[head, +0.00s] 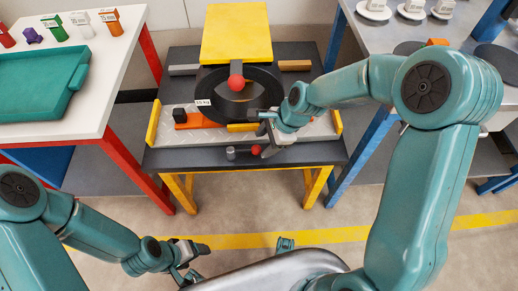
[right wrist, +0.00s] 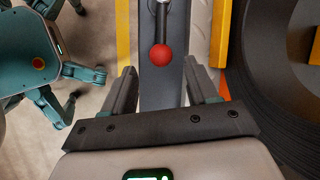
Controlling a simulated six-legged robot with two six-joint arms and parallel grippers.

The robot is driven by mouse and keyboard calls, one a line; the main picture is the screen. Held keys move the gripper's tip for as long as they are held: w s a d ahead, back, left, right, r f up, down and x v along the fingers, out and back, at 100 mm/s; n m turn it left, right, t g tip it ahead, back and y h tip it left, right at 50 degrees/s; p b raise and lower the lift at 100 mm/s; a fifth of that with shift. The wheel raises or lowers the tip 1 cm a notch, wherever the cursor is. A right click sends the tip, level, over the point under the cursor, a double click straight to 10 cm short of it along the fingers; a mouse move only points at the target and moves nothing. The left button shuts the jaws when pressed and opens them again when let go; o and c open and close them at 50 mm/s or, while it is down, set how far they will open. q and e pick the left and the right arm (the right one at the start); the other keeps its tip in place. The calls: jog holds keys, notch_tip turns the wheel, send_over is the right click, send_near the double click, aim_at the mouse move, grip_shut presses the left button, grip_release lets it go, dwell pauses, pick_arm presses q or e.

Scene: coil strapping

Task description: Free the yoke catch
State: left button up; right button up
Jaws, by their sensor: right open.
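A small lever with a red ball knob (head: 256,149) lies along the dark front edge of the coil stand, with a grey metal post (head: 231,152) at its left end; it looks like the catch. In the right wrist view the red knob (right wrist: 161,55) sits on a metal rod (right wrist: 162,20). My right gripper (head: 266,139) is open above the front edge, close to the knob. Its fingers (right wrist: 162,75) stand on either side of the knob's line, with the knob just beyond the tips. My left gripper (head: 190,252) hangs low at the left, away from the stand; its jaws are unclear.
A black coil (head: 262,108) labelled 55 kg lies on the stand below a yellow plate (head: 236,38), with another red ball (head: 236,83) over it. An orange block (head: 194,120) is at the left. A white table (head: 95,105) with a green tray (head: 40,88) stands left.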

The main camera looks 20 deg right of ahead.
aim_at(259, 148)
jog(key=x, duration=0.4)
jog(key=shift+b, duration=0.4)
grip_shut()
